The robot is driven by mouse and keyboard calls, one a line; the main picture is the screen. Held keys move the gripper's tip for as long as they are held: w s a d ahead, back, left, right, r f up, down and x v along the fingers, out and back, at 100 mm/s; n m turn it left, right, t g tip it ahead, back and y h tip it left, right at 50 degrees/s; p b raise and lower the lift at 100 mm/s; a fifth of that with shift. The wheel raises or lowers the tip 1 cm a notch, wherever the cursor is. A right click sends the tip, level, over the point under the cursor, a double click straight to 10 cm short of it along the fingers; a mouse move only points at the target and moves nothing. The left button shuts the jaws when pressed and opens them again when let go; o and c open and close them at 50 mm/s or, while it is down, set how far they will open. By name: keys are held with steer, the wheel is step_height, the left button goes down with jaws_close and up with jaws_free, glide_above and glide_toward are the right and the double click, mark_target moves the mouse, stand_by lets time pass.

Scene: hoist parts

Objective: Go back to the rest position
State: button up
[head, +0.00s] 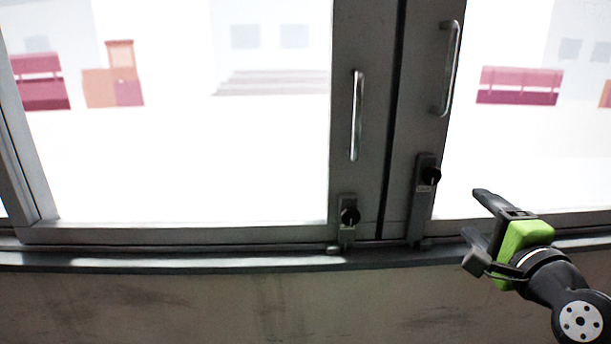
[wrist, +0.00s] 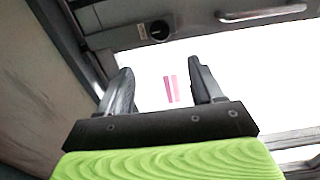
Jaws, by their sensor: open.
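My gripper (head: 474,213) is at the right of the head view, in front of the right window pane and just above the sill. Its black fingers are apart with nothing between them. In the wrist view my gripper (wrist: 160,85) also shows open and empty, with the bright pane beyond the fingers. My gripper is to the right of the black knob (head: 431,176) on the right frame, apart from it. That knob also shows at the top of the wrist view (wrist: 159,30).
Two grey sliding frames meet mid-view, with a left handle (head: 356,116), a right handle (head: 449,68) and a left knob (head: 350,216). A dark sill (head: 180,263) runs above a stained wall (head: 200,305). Benches and blocks show beyond the glass. Nothing stands on the visible sill.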

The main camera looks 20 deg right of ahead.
steer(key=w+a+f+n+g+y, duration=0.1)
steer(key=a+f+n+g+y, duration=0.1)
steer(key=a+f+n, duration=0.35)
steer(key=a+f+n+g+y, duration=0.2)
steer(key=a+n+g, duration=0.1)
steer(key=a, duration=0.6)
steer(key=w+a+f+n+g+y, duration=0.1)
steer(key=a+f+n+g+y, duration=0.1)
steer(key=a+f+n, duration=0.4)
steer(key=s+a+f+n+g, duration=0.2)
steer(key=s+n, duration=0.1)
steer(key=s, duration=0.3)
steer(key=s+a+f+n+g+h, duration=0.1)
steer(key=s+a+f+n+g, duration=0.1)
steer(key=s, duration=0.4)
steer(key=shift+s+a+f+n+g, duration=0.25)
steer(key=shift+a+f+n+g, duration=0.15)
steer(key=shift+a+f+n, duration=0.45)
steer(key=shift+r, duration=0.15)
